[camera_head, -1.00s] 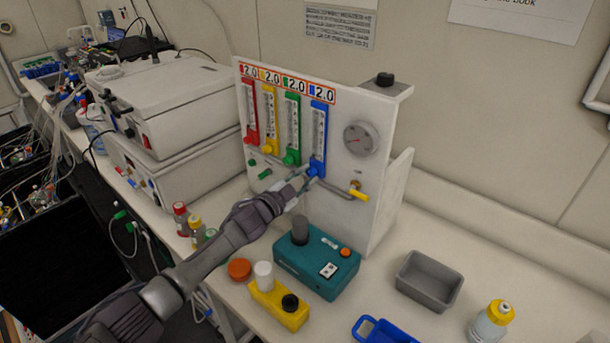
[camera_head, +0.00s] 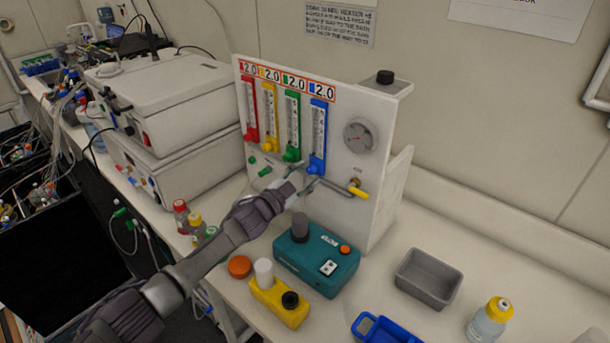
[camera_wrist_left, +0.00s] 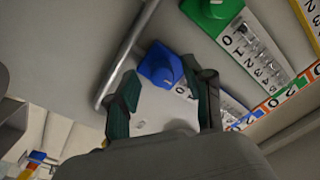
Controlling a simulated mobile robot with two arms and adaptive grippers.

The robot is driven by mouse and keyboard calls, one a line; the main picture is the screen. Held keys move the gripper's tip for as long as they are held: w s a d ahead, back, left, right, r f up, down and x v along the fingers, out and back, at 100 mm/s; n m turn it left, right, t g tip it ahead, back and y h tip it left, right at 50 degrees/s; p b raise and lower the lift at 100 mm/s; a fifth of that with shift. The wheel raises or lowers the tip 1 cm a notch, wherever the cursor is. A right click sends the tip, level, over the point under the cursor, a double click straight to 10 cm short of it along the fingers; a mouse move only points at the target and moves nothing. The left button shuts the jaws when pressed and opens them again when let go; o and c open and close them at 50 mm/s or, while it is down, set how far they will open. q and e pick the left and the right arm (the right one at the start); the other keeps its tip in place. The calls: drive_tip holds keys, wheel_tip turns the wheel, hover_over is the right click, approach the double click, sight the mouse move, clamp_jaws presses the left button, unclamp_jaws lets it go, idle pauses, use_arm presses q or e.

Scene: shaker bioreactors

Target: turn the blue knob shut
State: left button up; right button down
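The blue knob (camera_head: 316,167) sits at the foot of the blue-framed flow tube (camera_head: 318,128) on the white panel (camera_head: 378,112). My left gripper (camera_head: 306,186) is just below and in front of it in the head view. In the left wrist view the blue knob (camera_wrist_left: 160,66) shows just beyond the fingertips of my left gripper (camera_wrist_left: 166,84). The two fingers are spread, with a gap between them and nothing held. The knob looks clear of the fingers. The scale beside the blue knob is partly hidden by a finger in the wrist view. My right gripper is not in view.
Green (camera_head: 291,155), yellow (camera_head: 270,145) and red knobs sit left of the blue one. A metal pipe (camera_head: 338,187) with a yellow-handled valve (camera_head: 360,193) runs close to the gripper. A teal device (camera_head: 316,262) stands on the bench below the gripper.

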use_arm(q)
drive_tip(key=v, duration=1.2)
drive_tip(key=shift+f, duration=0.1)
